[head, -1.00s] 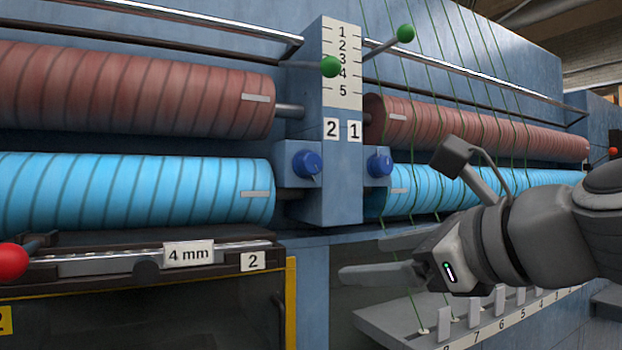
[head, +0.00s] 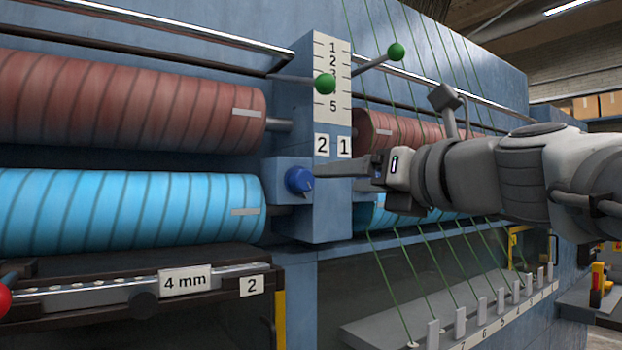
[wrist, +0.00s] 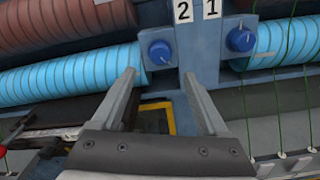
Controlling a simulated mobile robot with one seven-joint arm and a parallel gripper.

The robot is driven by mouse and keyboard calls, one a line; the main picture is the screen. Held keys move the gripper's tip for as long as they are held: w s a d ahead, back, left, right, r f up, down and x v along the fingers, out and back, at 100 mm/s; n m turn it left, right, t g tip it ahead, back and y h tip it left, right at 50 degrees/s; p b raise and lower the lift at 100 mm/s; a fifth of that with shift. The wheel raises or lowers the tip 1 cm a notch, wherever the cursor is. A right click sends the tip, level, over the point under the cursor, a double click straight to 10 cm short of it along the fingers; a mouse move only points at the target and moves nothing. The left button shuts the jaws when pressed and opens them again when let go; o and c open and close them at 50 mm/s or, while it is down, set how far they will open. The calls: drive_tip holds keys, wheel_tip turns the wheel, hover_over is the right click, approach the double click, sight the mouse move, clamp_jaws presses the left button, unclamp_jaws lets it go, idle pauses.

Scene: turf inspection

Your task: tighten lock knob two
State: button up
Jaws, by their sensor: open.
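Lock knob two, a blue round knob (head: 299,180), sits on a blue block at the left side of the post, below the label 2. It also shows in the wrist view (wrist: 161,52). My gripper (head: 318,171) points left toward it; only one finger shows clearly there. In the wrist view the gripper (wrist: 159,74) is open and empty. The knob appears between the fingertips and just beyond them; whether a finger touches it I cannot tell. The other blue knob (wrist: 240,39), under label 1, is right of the right finger; my arm hides it in the head view.
Red rollers (head: 130,105) and blue rollers (head: 130,208) flank the blue post (head: 312,215). Two green-balled levers (head: 325,84) stick out above. A 4 mm rail (head: 100,292) lies lower left. Green strings (head: 400,285) run down to a numbered ledge at right.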

sight(307, 180)
drive_tip(key=x, duration=1)
drive_tip(key=shift+p, duration=0.3)
clamp_jaws()
